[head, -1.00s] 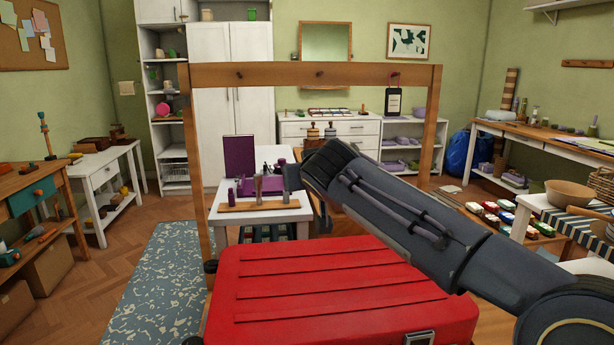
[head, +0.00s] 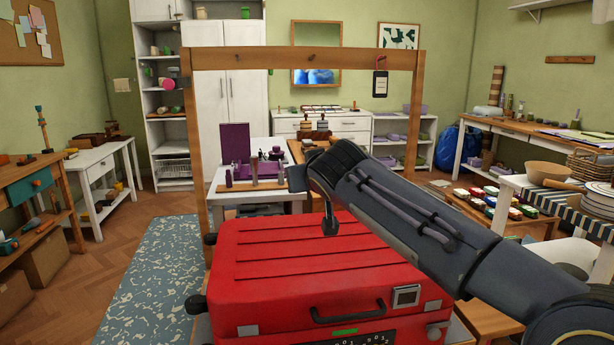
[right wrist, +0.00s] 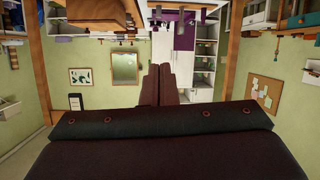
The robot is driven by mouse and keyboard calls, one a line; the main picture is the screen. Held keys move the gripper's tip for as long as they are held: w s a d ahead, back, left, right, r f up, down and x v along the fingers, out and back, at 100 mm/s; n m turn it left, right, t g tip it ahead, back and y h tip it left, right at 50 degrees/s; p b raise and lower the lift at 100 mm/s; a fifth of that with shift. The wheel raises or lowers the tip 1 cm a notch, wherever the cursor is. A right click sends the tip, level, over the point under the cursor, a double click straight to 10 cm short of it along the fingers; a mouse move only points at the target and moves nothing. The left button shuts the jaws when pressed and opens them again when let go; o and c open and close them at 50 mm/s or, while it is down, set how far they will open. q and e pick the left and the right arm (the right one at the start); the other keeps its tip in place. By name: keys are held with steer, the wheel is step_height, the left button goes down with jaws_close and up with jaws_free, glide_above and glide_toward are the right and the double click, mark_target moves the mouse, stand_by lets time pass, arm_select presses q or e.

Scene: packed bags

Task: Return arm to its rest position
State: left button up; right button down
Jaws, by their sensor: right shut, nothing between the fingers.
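My right arm (head: 410,215) comes in from the lower right of the head view and reaches over the red suitcase (head: 300,250), with a visible gap I cannot measure. Its dark far end is near the middle of the picture; the fingers are not clear there. In the right wrist view my right gripper (right wrist: 164,84) has its two fingers together, with nothing between them. The suitcase is closed and lies flat, with a dark handle (head: 347,313) and a latch on its front. My left gripper is not in view.
A wooden frame (head: 300,59) stands behind the suitcase, with a dark tag (head: 380,83) hanging from its top bar. A small white table (head: 262,195) holds purple items behind it. Side tables stand left and right. A patterned rug (head: 150,285) covers open floor at left.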

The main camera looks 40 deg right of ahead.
steer(key=shift+w, duration=0.1)
stand_by(0.3)
steer(key=s+a+f+n+g+y, duration=0.1)
steer(key=s+a+f+g+y, duration=0.3)
steer(key=s+a+f, duration=0.8)
steer(key=s+a+f+n+g+y, duration=0.1)
steer(key=s+a+f+g+y, duration=0.2)
steer(key=s+a+f+y, duration=0.9)
steer(key=s+d+r+h+p, duration=0.1)
steer(key=r+h+p, duration=0.2)
steer(key=r+p, duration=0.7)
steer(key=s+d+r+h+p, duration=0.1)
steer(key=d+r+h+p, duration=0.1)
steer(key=r+p, duration=0.8)
steer(key=h+p, duration=0.1)
steer(key=p, duration=0.4)
steer(key=shift+s+d+r, duration=0.15)
steer(key=shift+s+d, duration=0.05)
steer(key=shift+s, duration=0.15)
